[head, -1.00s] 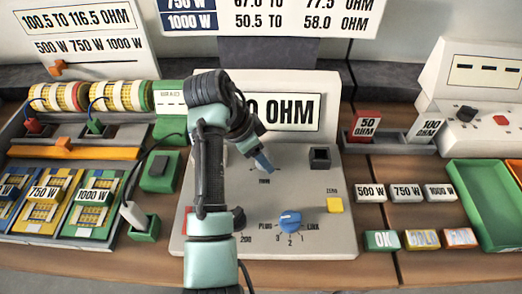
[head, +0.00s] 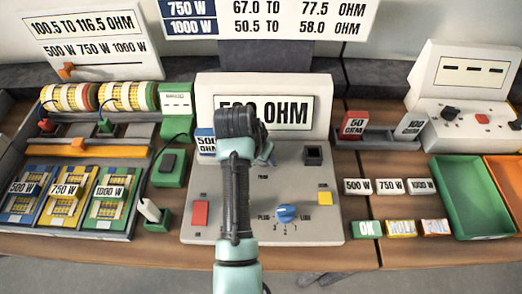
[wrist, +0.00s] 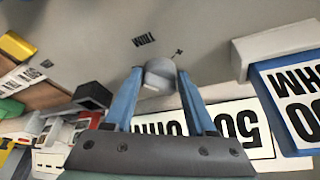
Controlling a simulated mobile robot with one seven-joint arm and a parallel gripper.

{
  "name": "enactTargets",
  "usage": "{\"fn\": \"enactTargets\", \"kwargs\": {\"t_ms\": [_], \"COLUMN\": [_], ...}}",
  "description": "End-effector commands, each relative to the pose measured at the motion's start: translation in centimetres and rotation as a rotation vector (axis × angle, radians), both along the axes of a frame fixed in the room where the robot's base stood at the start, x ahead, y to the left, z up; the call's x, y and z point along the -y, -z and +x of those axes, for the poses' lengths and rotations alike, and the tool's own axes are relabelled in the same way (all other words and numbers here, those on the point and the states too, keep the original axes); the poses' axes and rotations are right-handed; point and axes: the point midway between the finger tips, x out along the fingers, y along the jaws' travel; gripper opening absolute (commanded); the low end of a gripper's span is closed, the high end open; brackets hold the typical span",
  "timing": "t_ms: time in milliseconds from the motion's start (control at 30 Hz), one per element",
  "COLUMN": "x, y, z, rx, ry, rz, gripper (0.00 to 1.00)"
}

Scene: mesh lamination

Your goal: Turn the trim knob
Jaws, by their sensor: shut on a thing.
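The trim knob (wrist: 160,76) is a small round grey-white knob on the grey panel, beside an upside-down TRIM label in the wrist view. My gripper (wrist: 159,72) has its two blue fingers on either side of the knob, shut on it. In the head view my arm hides the knob and most of the fingers; the grey console (head: 330,226) and its small trim label show. The display (head: 291,112) on the console's raised back reads an OHM value, its first digits partly covered by my arm.
The console also carries a blue selector knob (head: 286,213), a red button (head: 200,213), a yellow button (head: 325,198) and a black square socket (head: 313,155). A blue-edged OHM block (head: 205,141) stands left of my arm. A green tray (head: 470,195) lies at right.

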Motion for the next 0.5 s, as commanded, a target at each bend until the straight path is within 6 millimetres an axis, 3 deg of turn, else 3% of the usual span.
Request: {"fn": "enactTargets", "kwargs": {"t_ms": [433,467,500], "x": [-0.06,-0.06,-0.06], "y": [-0.16,-0.16,-0.16], "z": [0.13,0.13,0.13], "rx": [0.005,0.005,0.005], "ry": [-0.013,-0.013,-0.013], "rz": [0.001,0.001,0.001], "gripper": [0.0,0.58,0.65]}}
